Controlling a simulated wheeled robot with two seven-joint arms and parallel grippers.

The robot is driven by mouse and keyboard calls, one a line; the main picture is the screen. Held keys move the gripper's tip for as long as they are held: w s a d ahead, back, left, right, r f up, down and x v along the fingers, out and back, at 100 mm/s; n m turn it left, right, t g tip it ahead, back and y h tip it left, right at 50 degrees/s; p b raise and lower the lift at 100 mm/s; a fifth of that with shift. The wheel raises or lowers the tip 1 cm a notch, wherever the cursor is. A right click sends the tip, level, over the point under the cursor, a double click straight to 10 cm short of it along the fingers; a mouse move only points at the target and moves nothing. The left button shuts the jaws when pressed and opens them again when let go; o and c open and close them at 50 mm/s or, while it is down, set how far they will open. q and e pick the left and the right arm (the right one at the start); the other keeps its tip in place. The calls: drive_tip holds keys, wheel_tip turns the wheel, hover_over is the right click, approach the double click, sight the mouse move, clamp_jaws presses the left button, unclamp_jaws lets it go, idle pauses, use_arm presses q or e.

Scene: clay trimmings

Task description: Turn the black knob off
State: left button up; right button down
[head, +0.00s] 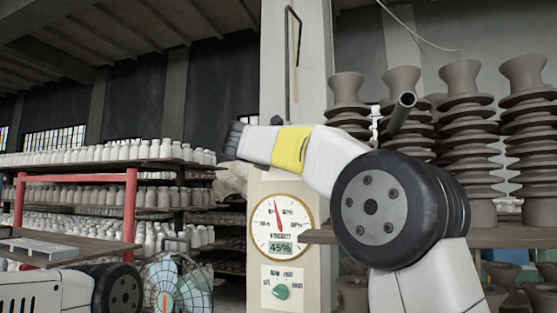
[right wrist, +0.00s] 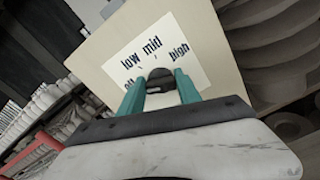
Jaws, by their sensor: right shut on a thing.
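The black knob (right wrist: 160,86) sits on a white label plate (right wrist: 190,45) in the right wrist view. The plate reads "low", "mid" and "high", with a partly covered word at lower left. My right gripper (right wrist: 159,79) has its two teal fingers on either side of the knob and is shut on it. The knob's pointer direction cannot be made out. In the head view my right arm reaches up and left across the pillar; the black knob cannot be made out there. My left gripper is out of view.
In the head view a green knob (head: 281,292) sits on the pillar (head: 302,95) below a round gauge (head: 282,227) reading 45%. A fan (head: 176,285) and shelves of white bottles (head: 110,156) stand left. Stacked clay pieces (head: 460,130) fill the right shelf (head: 510,235).

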drive_tip(key=shift+f, duration=0.15)
drive_tip(key=c, duration=0.8)
unclamp_jaws()
drive_tip(key=shift+c, duration=0.2)
drive_tip(key=v, duration=0.7)
drive_tip(key=shift+s+a, duration=0.15)
drive_tip(key=shift+s, duration=0.2)
